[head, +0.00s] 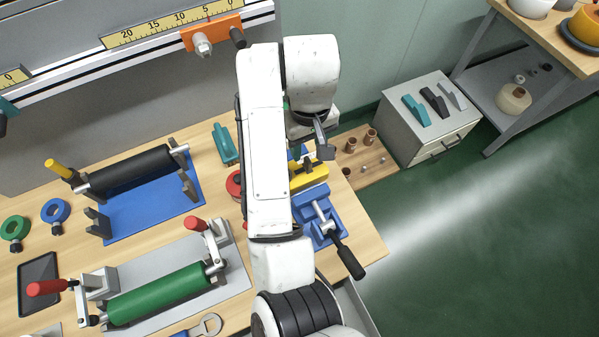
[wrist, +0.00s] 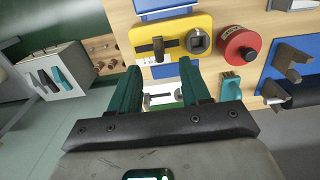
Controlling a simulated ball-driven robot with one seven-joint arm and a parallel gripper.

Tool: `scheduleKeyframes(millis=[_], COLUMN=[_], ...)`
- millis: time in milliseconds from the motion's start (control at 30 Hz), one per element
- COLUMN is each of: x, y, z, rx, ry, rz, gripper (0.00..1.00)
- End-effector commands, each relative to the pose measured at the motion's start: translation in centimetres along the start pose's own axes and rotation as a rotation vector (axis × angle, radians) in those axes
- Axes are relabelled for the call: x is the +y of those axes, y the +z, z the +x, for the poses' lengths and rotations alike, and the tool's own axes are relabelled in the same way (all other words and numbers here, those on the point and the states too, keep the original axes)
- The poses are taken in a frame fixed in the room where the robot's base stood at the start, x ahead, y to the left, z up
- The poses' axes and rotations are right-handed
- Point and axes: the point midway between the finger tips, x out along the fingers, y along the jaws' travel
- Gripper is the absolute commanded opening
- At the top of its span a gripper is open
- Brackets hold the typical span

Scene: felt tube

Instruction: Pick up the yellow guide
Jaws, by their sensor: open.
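The yellow guide (wrist: 172,27) lies on the wooden bench in the wrist view, with a black bar and a grey square part on its face. In the head view the yellow guide (head: 310,179) shows just right of my arm, which hides part of it. My gripper (wrist: 160,68) is open, its two green fingers apart with nothing held between them. In the wrist picture the fingertips lie just below the guide's lower edge. I cannot tell the height gap. In the head view the fingers are mostly hidden by my arm.
A blue vise (head: 318,218) with a black handle stands beside the guide. A red round tool (wrist: 240,46) and a teal tool (wrist: 231,86) are close by. Black and green (head: 160,294) rollers fill the bench's left. A grey cabinet (head: 428,118) stands right of the bench, with open floor in front.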

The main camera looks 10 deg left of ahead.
Motion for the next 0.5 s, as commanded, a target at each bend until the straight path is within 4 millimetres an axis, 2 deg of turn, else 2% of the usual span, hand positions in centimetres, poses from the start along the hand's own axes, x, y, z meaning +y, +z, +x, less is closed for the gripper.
scheduleKeyframes(millis=[33, 267, 500], x=[0.0, 0.0, 0.2], y=[0.0, 0.0, 0.0], z=[1.2, 2.1, 4.7], rx=[0.0, 0.001, -0.001], ry=[0.001, -0.001, 0.0], rz=[-0.001, 0.0, 0.0], gripper=[0.47, 0.47, 0.47])
